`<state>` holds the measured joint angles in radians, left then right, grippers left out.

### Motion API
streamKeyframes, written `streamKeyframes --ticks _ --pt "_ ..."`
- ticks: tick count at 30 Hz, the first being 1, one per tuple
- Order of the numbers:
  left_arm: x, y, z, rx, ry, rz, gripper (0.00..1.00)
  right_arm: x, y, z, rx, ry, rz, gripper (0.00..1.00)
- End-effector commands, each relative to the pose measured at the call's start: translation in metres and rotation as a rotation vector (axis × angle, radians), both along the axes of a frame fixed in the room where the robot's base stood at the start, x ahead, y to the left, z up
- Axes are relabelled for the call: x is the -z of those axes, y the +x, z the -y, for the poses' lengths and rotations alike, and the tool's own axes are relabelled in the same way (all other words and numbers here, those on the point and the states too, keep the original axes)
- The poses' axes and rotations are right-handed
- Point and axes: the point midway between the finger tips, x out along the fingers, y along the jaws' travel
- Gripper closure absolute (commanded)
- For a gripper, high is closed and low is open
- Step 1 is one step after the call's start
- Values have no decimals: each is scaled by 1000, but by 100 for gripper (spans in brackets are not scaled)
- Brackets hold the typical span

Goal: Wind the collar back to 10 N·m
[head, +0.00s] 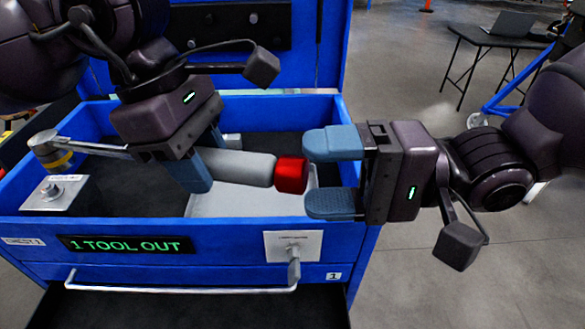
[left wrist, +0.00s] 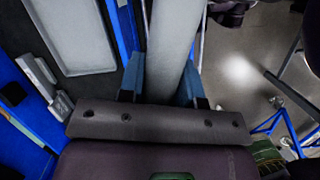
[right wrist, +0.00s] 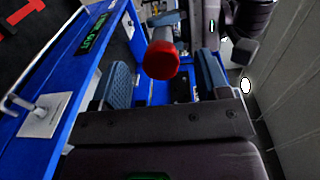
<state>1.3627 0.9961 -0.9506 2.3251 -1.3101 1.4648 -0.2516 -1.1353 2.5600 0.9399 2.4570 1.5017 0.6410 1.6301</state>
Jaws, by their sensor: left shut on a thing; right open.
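The torque wrench lies across the open blue drawer in the head view, with a grey handle (head: 240,168), a thin shaft and a round head (head: 48,148) with a yellow ring at the left. Its red collar (head: 291,175) is at the handle's right end. My left gripper (head: 204,160) is shut on the grey handle, which also shows in the left wrist view (left wrist: 172,40). My right gripper (head: 334,174) is open, its blue fingertips just right of the collar. In the right wrist view the red collar (right wrist: 161,60) shows between the fingers, apparently untouched. No scale is readable.
A metal plate with a bolt (head: 55,192) sits at the drawer's left corner, below the wrench head. The drawer front display (head: 130,245) reads "1 TOOL OUT". A small lever plate (head: 293,246) is on the front right. A table with a laptop (head: 500,28) stands far behind.

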Motion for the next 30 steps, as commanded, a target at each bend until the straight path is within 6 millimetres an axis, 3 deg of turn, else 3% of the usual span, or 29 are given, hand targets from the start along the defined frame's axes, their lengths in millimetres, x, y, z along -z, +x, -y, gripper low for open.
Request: streamKeyframes --ticks 3,14,30 --pt "-1 0 0 -1 -1 2 100 0 0 0 0 0 1 22" --pt "-1 0 0 -1 -1 2 100 -1 -1 3 1 0 1 22" --pt "-1 0 0 -1 -1 2 100 -3 -10 34 1 1 1 22"
